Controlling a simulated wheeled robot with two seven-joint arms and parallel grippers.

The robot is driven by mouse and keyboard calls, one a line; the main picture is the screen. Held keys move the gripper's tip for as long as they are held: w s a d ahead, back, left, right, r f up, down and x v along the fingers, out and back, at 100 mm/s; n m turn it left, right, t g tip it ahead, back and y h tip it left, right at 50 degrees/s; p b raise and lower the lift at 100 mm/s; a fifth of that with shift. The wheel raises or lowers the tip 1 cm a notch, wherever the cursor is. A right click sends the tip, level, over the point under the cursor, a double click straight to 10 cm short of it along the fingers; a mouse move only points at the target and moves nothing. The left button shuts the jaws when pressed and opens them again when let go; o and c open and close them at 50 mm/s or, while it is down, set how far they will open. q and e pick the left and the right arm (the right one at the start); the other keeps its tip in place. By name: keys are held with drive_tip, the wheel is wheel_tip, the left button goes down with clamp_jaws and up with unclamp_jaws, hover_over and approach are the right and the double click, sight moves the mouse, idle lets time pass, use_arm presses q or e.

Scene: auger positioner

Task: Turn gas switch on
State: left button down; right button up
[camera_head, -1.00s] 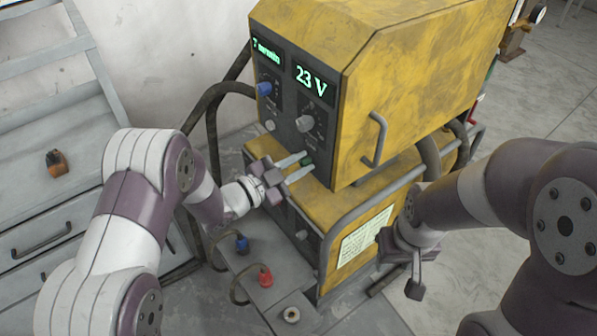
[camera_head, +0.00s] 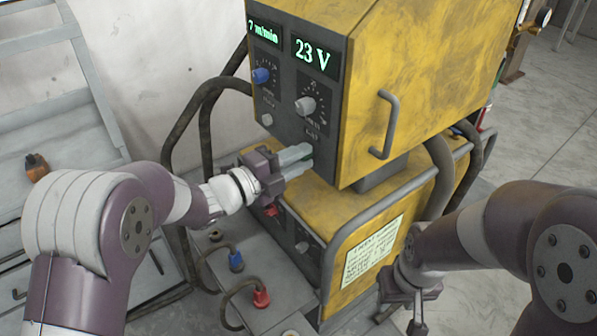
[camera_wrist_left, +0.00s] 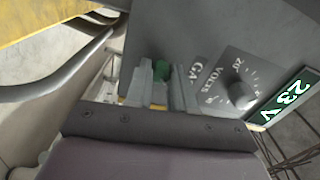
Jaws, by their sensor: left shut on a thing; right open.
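The gas switch (camera_wrist_left: 161,70) is a small green knob low on the dark control panel, next to the printed "GAS" label, in the left wrist view. My left gripper (camera_head: 303,162) is at the panel's lower right corner, its two pale fingers shut on the switch. In the left wrist view the fingers (camera_wrist_left: 160,88) stand on either side of the green knob. In the head view the fingers hide the switch almost fully. My right gripper (camera_head: 418,310) is open and empty at the lower right, in front of the yellow machine and away from the panel.
The yellow welding machine (camera_head: 420,85) has a "23 V" display (camera_head: 314,55), a volts knob (camera_head: 305,106), a blue knob (camera_head: 261,76) and a side handle (camera_head: 386,125). Cables with blue (camera_head: 236,261) and red (camera_head: 261,297) plugs lie below.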

use_arm(q)
drive_tip(key=shift+f+m+b, duration=0.15)
drive_tip(key=shift+m+b, duration=0.55)
drive_tip(key=shift+b, duration=0.2)
drive_tip(key=c, duration=1)
unclamp_jaws()
drive_tip(key=v, duration=1.2)
drive_tip(key=shift+s+a+p, duration=0.25)
drive_tip(key=shift+a+p, duration=0.05)
